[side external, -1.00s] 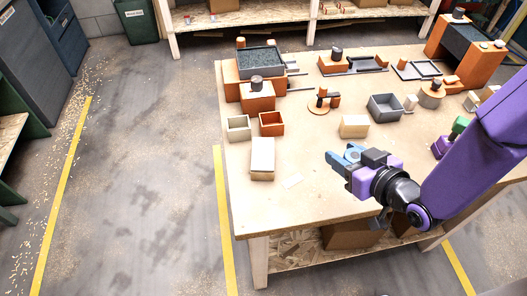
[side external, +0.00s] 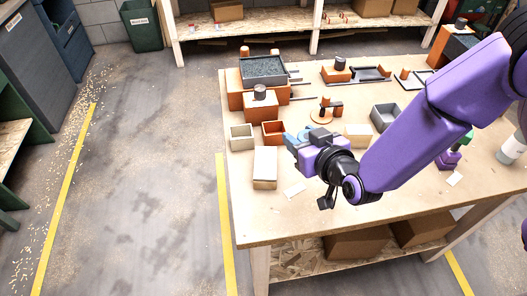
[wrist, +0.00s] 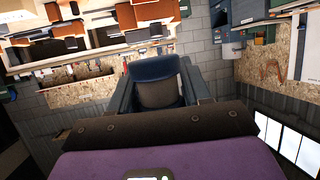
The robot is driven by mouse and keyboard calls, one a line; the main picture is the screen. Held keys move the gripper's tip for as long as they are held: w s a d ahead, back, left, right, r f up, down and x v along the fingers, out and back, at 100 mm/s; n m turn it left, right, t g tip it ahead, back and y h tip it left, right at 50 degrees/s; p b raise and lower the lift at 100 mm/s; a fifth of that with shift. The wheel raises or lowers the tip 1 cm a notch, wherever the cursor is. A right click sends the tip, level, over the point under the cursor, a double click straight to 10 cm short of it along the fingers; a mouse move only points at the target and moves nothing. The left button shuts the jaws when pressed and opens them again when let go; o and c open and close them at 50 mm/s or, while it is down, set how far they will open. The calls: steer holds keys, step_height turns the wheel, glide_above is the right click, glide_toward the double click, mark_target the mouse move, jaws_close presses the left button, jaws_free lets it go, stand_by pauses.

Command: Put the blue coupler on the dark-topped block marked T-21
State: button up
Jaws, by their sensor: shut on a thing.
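An orange block with a dark, grainy top (side external: 262,69) stands at the back left of the table, beyond my gripper. Another dark-topped orange block (side external: 459,46) is at the far right, partly behind my arm. I cannot read T-21 on either.
A cream box (side external: 241,137), an orange box (side external: 273,133) and a pale block (side external: 265,168) are near my gripper. A grey box (side external: 384,117) stands to the right. The table's front left (side external: 265,220) is clear.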

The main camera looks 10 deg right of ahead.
steer(key=w+a+f, duration=0.3)
steer(key=w+a, duration=0.1)
steer(key=w, duration=0.1)
glide_above(263, 157)
steer(key=f, duration=0.4)
steer(key=shift+s+d+f, duration=0.15)
steer(key=shift+s+d, duration=0.2)
steer(key=shift+w+a+f, duration=0.35)
steer(key=shift+w+f, duration=0.05)
steer(key=shift+f, duration=1.7)
steer(key=shift+f, duration=0.15)
steer(key=o, duration=1)
steer(key=shift+o, duration=0.2)
